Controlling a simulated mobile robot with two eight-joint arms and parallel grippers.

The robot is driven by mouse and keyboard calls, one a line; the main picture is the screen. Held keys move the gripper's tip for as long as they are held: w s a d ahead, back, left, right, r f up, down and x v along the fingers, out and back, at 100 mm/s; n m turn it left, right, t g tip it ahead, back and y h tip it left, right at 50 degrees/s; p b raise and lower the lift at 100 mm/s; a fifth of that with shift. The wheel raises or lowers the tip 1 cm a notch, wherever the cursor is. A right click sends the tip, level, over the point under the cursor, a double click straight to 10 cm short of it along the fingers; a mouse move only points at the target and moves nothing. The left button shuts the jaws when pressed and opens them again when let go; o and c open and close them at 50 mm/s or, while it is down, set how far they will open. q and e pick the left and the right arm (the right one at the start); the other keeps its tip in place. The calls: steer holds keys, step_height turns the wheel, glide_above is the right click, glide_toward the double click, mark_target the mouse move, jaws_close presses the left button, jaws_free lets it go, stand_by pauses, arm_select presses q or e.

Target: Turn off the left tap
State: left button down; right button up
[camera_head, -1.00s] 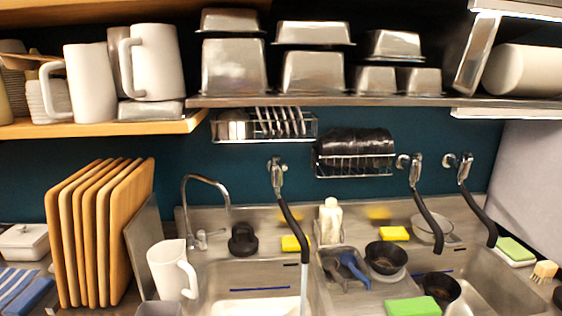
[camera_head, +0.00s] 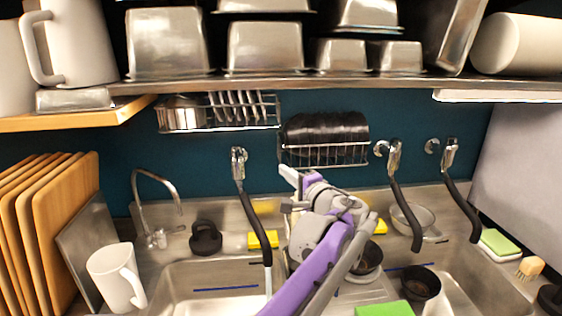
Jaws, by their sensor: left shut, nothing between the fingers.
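The left tap (camera_head: 238,164) is a chrome wall fitting with a black hose spout (camera_head: 252,218) hanging down over the left sink. A pale stream of water (camera_head: 268,281) runs from the spout's end. My left gripper (camera_head: 289,176) is shut and empty, to the right of the tap and apart from it, in front of the wire rack. My purple and grey arm hides part of the sink's back ledge and the things there. My right gripper is not in view.
Two more wall taps (camera_head: 393,160) (camera_head: 447,158) hang to the right. A wire rack with black bowls (camera_head: 325,135) and one with plates (camera_head: 229,108) hang under the metal shelf (camera_head: 330,87). A white pitcher (camera_head: 113,278), a curved faucet (camera_head: 155,182) and cutting boards (camera_head: 65,225) stand left.

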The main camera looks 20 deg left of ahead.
mark_target(239, 155)
arm_select(q)
steer(key=w+a+p, duration=0.1)
steer(key=w+a, duration=0.1)
steer(key=a, duration=0.9)
steer(key=shift+w+a, duration=0.15)
steer(key=shift+w, duration=0.15)
steer(key=shift+s+r, duration=0.1)
